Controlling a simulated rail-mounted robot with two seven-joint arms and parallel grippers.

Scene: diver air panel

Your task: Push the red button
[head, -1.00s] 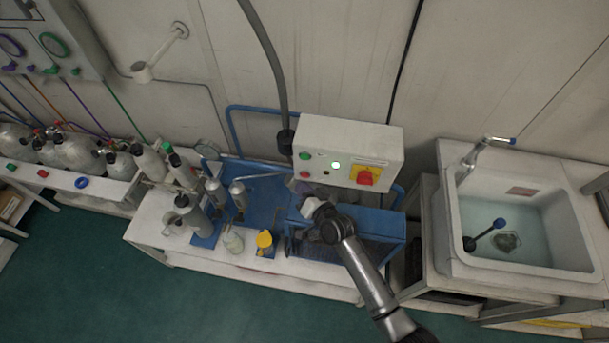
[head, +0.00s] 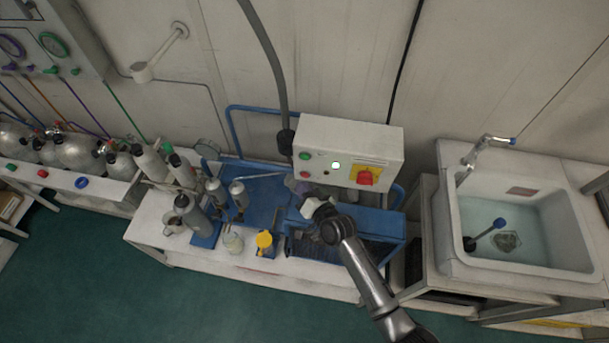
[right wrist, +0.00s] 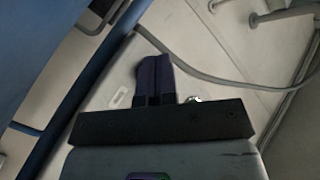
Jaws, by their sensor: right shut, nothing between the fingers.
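A white control box (head: 347,150) is on the wall above the blue bench unit. On its front left, a small red button (head: 304,174) sits below a green button (head: 305,156). A larger red knob (head: 366,177) sits on a yellow plate at the box's right. My right gripper (head: 300,187) is shut and empty, just below the small red button in the head view. I cannot tell whether it touches the box. In the right wrist view its dark fingers (right wrist: 155,76) are together before a pale surface; no button shows there. My left gripper is not in view.
Grey bottles (head: 238,194) and a yellow-topped item (head: 264,240) stand on the bench left of my arm. A sink (head: 525,220) is at right. Gas cylinders (head: 80,153) and another red button (head: 42,173) are at far left.

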